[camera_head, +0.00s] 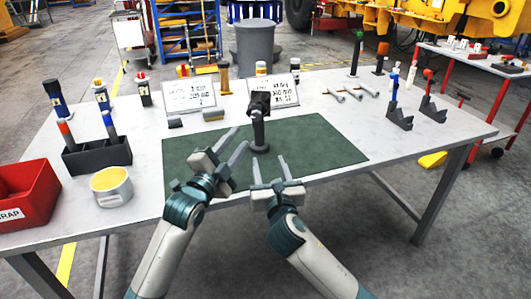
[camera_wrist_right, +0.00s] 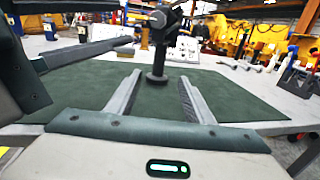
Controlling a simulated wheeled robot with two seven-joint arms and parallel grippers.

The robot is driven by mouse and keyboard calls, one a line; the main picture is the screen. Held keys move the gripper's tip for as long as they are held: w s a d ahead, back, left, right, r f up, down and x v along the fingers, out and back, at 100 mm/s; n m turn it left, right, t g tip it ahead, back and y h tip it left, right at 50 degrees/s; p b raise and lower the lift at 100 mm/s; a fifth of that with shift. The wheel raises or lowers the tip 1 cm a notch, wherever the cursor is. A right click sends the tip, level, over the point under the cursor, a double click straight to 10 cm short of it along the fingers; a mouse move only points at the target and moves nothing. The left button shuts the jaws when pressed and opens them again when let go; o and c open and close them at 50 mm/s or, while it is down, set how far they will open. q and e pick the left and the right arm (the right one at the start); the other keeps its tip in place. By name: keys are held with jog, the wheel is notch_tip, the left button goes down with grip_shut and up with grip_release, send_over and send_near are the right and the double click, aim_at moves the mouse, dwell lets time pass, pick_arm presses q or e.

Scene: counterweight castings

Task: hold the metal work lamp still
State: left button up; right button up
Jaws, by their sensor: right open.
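The black metal work lamp (camera_head: 259,105) stands upright on the green mat (camera_head: 320,143), with its head at the top of a post on a round base. It also shows in the right wrist view (camera_wrist_right: 158,45), straight ahead beyond my fingers. My left gripper (camera_head: 242,136) is open and empty, just left of the lamp's post and apart from it. My right gripper (camera_head: 268,159) is open and empty, low over the mat in front of the base. The lamp's base sits beyond its fingertips.
Two white sign cards (camera_head: 189,95) (camera_head: 273,91) stand behind the lamp. At left are a red bin (camera_head: 25,195), a yellow-topped tin (camera_head: 111,187) and a black tool holder (camera_head: 97,155). Wrenches (camera_head: 350,93) and black stands (camera_head: 399,118) lie right. The mat's right part is clear.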

aim_at(260, 133)
jog(key=w, duration=0.5)
jog(key=w+a, duration=0.1)
jog(key=w, duration=0.5)
jog(key=w+a, duration=0.1)
jog(key=w, duration=0.5)
jog(key=shift+a, duration=0.2)
jog(key=shift+c, duration=0.5)
grip_shut()
